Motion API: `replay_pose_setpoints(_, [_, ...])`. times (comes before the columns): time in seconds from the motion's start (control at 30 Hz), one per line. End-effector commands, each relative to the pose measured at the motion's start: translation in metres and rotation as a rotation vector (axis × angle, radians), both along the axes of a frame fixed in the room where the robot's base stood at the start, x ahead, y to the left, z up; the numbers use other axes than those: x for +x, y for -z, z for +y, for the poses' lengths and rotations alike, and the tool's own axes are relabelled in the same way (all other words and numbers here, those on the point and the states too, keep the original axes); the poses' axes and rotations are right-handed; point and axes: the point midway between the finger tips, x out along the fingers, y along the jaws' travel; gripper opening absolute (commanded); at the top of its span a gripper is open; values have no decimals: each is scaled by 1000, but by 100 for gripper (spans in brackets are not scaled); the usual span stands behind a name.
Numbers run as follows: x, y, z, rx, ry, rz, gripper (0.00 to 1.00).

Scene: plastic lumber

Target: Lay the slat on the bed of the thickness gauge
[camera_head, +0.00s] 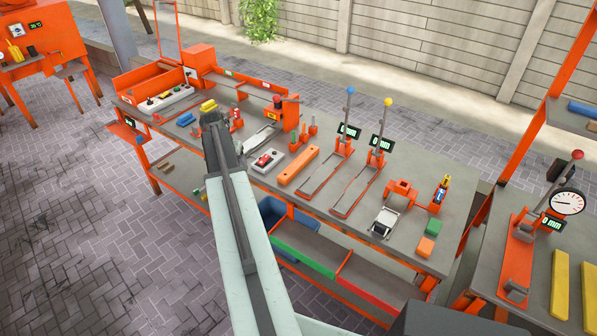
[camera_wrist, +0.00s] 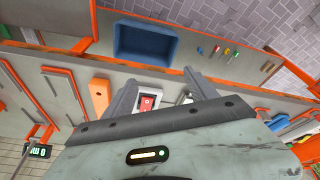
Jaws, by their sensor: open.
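An orange slat (camera_head: 298,166) lies flat on the grey bench, right of the red-switch box; it also shows in the wrist view (camera_wrist: 98,97). Two gauge-like stands, with a blue-knobbed lever (camera_head: 349,92) and a yellow-knobbed lever (camera_head: 387,102), have long flat beds and "0 mm" displays. Another gauge, with a round dial (camera_head: 567,203) and an orange bed (camera_head: 517,262), stands on the right table. I cannot tell which one is the thickness gauge. My gripper (camera_head: 212,120) is open and empty above the bench, left of the slat. Its fingers (camera_wrist: 165,92) show apart.
A red-switch box (camera_head: 266,160) shows between my fingers in the wrist view. Small orange posts (camera_head: 303,136) stand behind the slat. Yellow slats (camera_head: 559,285) lie on the right table. A blue bin (camera_wrist: 146,42) is below.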

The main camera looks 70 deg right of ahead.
Motion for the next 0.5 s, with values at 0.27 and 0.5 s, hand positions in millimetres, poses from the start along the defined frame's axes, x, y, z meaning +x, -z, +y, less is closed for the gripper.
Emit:
replay_pose_setpoints(0.27, [-161,16,-163,-94,411,-42,66])
replay_pose_setpoints(0.5, [-178,20,-174,-104,443,-45,66])
